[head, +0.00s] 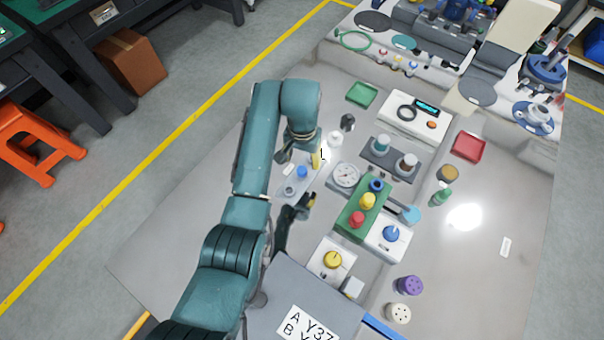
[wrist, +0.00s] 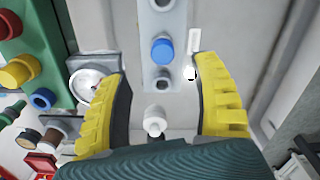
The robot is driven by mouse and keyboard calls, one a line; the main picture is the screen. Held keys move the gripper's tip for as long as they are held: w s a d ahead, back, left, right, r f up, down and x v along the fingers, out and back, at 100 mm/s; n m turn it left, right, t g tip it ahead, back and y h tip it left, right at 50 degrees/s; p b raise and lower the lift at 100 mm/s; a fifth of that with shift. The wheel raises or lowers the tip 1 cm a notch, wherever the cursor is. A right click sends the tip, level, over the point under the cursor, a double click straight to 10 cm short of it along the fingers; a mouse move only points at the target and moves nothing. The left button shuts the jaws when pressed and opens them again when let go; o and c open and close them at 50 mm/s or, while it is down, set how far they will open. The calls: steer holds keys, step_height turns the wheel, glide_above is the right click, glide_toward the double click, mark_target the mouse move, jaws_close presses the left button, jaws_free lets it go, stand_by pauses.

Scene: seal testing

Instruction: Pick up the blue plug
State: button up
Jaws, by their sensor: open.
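The blue plug (head: 302,172) stands on a narrow grey plate (head: 312,184) left of the dial gauge. In the wrist view, the blue plug (wrist: 162,50) is upright in the upper middle, just beyond the fingertips, with an empty-looking hole nearer on the same plate (wrist: 147,25). My gripper (head: 302,157) hangs over the far end of the plate. In the wrist view, my gripper (wrist: 160,70) is open, its yellow-padded fingers wide apart and holding nothing. A white knob (wrist: 155,120) shows between the fingers. The gap between gripper and plug is hard to judge.
A white dial gauge (head: 346,175) and a green block (head: 351,207) with red, yellow and blue pieces stand right of the plate. Another blue knob (head: 391,233) sits on a white box. A white label (wrist: 193,40) lies beside the plug. The table's left side (head: 185,235) is clear.

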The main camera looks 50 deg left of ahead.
mark_target(302, 169)
steer(key=f+b, duration=0.1)
steer(key=f, duration=0.3)
steer(key=f+b, duration=0.2)
steer(key=f, duration=0.2)
steer(key=shift+w+a+f, duration=0.1)
steer(key=shift+a+f, duration=0.1)
steer(key=c, duration=1.2)
